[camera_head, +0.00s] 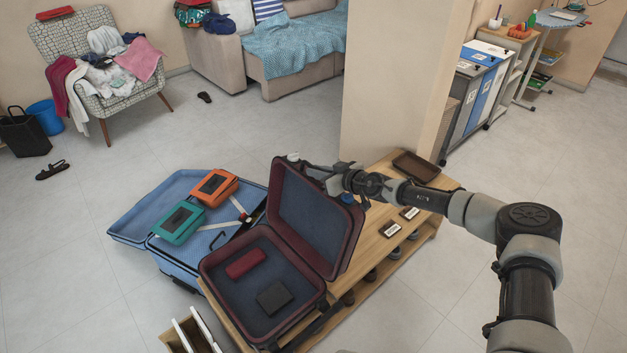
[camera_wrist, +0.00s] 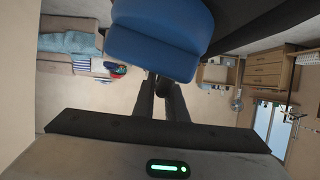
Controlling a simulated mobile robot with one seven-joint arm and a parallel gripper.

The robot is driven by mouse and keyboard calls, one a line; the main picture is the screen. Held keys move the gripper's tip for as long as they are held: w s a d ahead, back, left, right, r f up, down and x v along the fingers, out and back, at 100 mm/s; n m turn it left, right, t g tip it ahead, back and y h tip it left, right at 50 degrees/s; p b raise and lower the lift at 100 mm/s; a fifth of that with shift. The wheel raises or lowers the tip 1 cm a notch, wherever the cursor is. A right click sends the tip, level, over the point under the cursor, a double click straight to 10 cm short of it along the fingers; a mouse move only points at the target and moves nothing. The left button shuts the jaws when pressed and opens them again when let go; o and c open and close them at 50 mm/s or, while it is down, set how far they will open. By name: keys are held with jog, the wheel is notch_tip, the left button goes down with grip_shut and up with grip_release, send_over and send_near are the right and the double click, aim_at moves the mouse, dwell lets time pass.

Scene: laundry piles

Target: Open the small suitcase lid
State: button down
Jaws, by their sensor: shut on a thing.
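The small suitcase (camera_head: 225,268) is dark red with a dark blue lining and sits on the wooden bench. Its lid (camera_head: 312,222) stands raised, tilted back a little past upright, with the lining facing left. A red item (camera_head: 246,264) and a black item (camera_head: 274,297) lie in the base. My gripper (camera_head: 308,166) reaches from the right to the lid's upper edge and is shut there; the lid partly hides the contact. In the wrist view my gripper (camera_wrist: 163,92) shows two dark fingers close together, with a small dark part between them.
An open blue suitcase (camera_head: 145,215) lies behind left, holding an orange case (camera_head: 214,187) and a teal case (camera_head: 179,223). The wooden bench (camera_head: 385,243) carries a brown tray (camera_head: 416,167) and labels. A wall pillar (camera_head: 395,90) stands close behind the arm.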

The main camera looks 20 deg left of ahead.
jog(key=w+f+b, duration=0.1)
jog(key=b, duration=0.1)
jog(key=shift+w+d+b, duration=0.1)
jog(key=shift+d+b, duration=0.2)
jog(key=shift+d, duration=0.1)
jog(key=shift+w+d, duration=0.1)
jog(key=shift+w, duration=0.05)
jog(key=shift+r, duration=0.15)
jog(key=c, duration=2.1)
grip_release()
jog(key=shift+d, duration=0.1)
jog(key=p+v, duration=0.1)
jog(key=v, duration=1.6)
jog(key=shift+d+p, duration=0.3)
jog(key=shift+p, duration=0.1)
jog(key=shift+w, duration=0.1)
